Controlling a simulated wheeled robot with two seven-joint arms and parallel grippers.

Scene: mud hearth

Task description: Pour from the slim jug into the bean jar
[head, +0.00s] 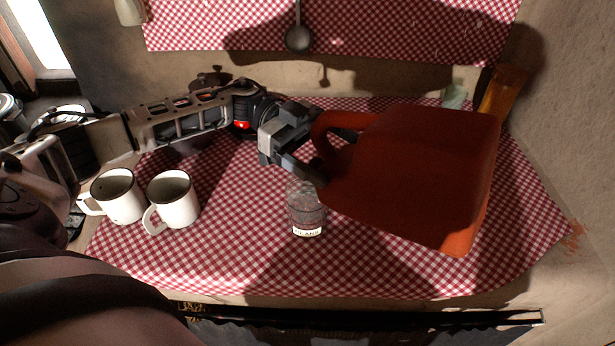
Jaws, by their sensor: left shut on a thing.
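The slim jug (415,170) is orange-red and large in the head view, right of centre. My left gripper (322,155) is shut on its handle, at the jug's left side. The jug looks tilted and held above the table; I cannot make out its mouth or anything coming from it. The bean jar (307,215) is a small clear glass jar with a pale label near its base. It stands upright on the cloth, below my left gripper and just left of the jug's lower left edge. My right gripper is not in view.
Two white mugs with dark rims, the left one (118,196) and the right one (172,200), stand left of the jar. A red checked cloth (250,265) covers the table. A pale green object (454,96) stands behind the jug. A ladle (298,38) hangs at the back.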

